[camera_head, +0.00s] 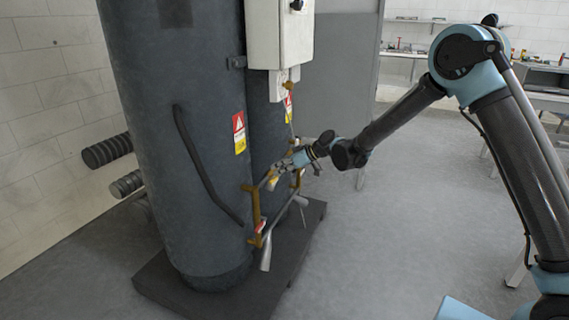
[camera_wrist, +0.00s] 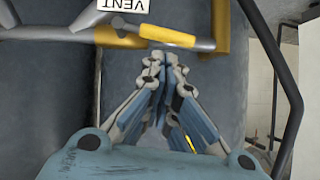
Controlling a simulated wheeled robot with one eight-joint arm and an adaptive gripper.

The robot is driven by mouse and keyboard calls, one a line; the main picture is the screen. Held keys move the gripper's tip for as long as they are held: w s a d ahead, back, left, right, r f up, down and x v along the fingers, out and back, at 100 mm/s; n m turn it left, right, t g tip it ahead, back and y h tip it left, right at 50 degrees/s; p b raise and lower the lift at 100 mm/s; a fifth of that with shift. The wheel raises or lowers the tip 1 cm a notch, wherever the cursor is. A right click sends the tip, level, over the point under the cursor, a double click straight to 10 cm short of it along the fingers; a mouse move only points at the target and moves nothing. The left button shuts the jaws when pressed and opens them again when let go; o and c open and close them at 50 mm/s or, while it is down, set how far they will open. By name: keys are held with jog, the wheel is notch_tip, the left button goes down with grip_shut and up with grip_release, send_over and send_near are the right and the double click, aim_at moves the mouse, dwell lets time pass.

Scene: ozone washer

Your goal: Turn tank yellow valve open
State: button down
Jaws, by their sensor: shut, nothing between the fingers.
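A dark grey tank (camera_head: 175,120) stands at the left in the head view, with thin brass and grey pipes on its right side. A yellow valve handle (camera_wrist: 167,35) lies across the top middle of the wrist view, on brass pipework (camera_wrist: 225,25). In the head view a small yellow part (camera_head: 272,181) shows by the pipes; I cannot tell its exact shape there. My gripper (camera_wrist: 166,55) is shut and empty, its fingertips just below the yellow handle in the wrist view. It also shows beside the pipes in the head view (camera_head: 286,164). Whether it touches the handle is unclear.
A white label reading VENT (camera_wrist: 123,5) is beside the handle. A curved dark bar (camera_wrist: 275,60) runs down the right. A light box (camera_head: 279,35) hangs above the pipes. The tank stands on a dark base (camera_head: 165,285). Open floor (camera_head: 400,240) lies right.

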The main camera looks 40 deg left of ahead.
jog(key=shift+s+f, duration=0.1)
jog(key=shift+f, duration=0.4)
jog(key=shift+s+f+n+t, duration=0.5)
jog(key=shift+f+t, duration=0.2)
jog(key=shift+f, duration=0.1)
jog(key=a+r+v, duration=0.1)
jog(key=v, duration=1.2)
jog(key=shift+a+r, duration=0.15)
jog(key=shift+r, duration=0.3)
